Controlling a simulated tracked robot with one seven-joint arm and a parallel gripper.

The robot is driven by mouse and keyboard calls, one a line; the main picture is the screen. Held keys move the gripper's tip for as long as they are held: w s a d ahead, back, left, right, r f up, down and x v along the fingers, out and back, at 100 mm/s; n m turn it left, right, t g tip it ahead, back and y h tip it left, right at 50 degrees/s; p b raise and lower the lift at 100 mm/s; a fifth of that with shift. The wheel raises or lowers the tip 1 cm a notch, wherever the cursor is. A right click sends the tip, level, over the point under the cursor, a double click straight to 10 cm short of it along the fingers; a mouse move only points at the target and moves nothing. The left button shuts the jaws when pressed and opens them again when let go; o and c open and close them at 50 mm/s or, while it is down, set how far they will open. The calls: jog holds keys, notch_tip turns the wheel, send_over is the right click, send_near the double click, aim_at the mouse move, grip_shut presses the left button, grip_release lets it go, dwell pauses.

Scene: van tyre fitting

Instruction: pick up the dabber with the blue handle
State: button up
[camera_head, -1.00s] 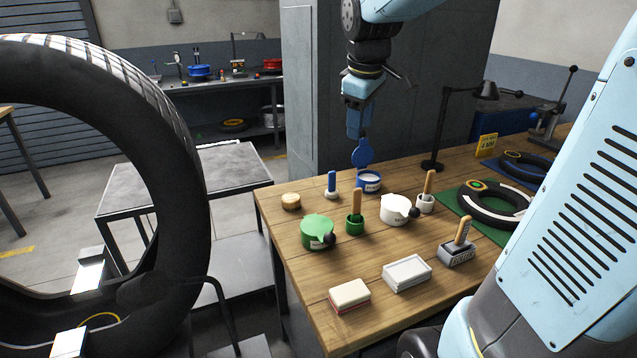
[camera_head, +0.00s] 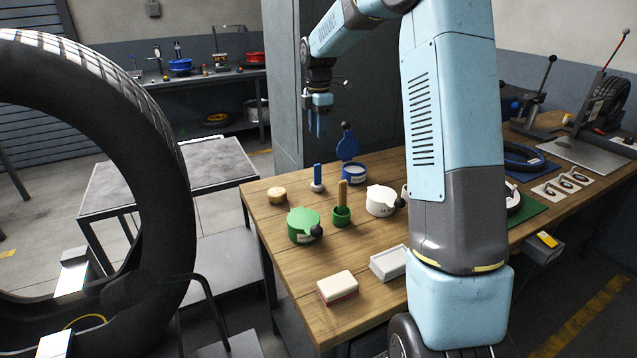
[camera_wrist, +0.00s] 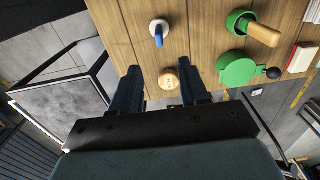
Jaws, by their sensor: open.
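The dabber with the blue handle (camera_head: 318,178) stands upright on the wooden bench, its blue handle above a small white holder. In the wrist view the same dabber (camera_wrist: 158,33) shows beyond my fingertips, roughly centred between them. My gripper (camera_head: 318,125) hangs above the dabber with its fingers pointing down and is apart from it. In the wrist view my gripper (camera_wrist: 160,75) is open and empty. A round wooden-topped piece (camera_wrist: 169,78) shows in the gap between the fingers, on the bench below.
Near the dabber are a green lidded pot (camera_head: 303,225), a green cup with a wooden-handled dabber (camera_head: 342,194), a blue open pot (camera_head: 354,172) and a white pot (camera_head: 381,200). My arm hides the bench's middle right. A grey pillar (camera_head: 287,90) stands behind.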

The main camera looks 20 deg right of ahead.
send_over(317, 184)
jog(key=f, duration=0.9)
jog(key=w+f, duration=0.1)
jog(key=f, duration=0.4)
jog(key=shift+d, duration=0.2)
jog(key=shift+c, duration=0.3)
grip_shut()
